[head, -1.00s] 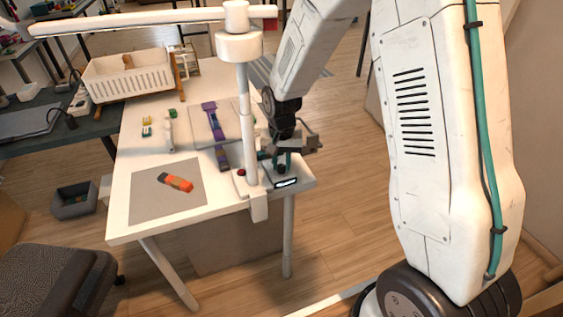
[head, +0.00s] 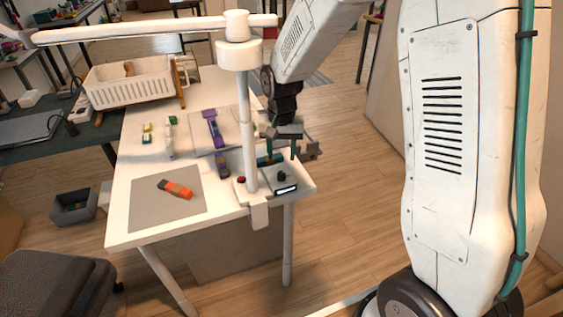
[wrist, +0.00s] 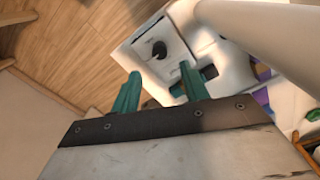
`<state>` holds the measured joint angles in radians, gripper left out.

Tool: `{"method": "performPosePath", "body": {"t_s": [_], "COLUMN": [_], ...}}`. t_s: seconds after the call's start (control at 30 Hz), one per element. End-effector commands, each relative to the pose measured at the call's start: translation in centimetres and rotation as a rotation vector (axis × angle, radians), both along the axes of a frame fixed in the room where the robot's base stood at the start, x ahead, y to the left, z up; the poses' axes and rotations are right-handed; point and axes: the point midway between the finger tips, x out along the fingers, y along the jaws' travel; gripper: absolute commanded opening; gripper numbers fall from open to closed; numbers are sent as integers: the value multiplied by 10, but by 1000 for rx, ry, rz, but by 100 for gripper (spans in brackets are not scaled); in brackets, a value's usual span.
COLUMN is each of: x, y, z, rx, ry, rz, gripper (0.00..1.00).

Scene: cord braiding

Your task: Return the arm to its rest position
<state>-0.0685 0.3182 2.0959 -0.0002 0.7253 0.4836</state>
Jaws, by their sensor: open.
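A purple braided piece (head: 211,125) lies on a pale board. An orange and grey tool (head: 176,189) lies on a grey mat (head: 150,215). A white basket (head: 132,85) stands at the back. Floor to the right of the table is open.

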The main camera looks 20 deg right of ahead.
Motion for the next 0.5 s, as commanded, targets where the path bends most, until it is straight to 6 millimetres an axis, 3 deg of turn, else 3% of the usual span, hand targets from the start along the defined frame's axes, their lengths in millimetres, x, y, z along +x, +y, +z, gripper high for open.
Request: {"method": "performPosePath", "body": {"t_s": [0.13,0.5], "x": [0,0], "y": [0,0], "z": [10,11], "rx": [0,0], "ry": [0,1], "rz": [0,0], "gripper": [45,45]}}
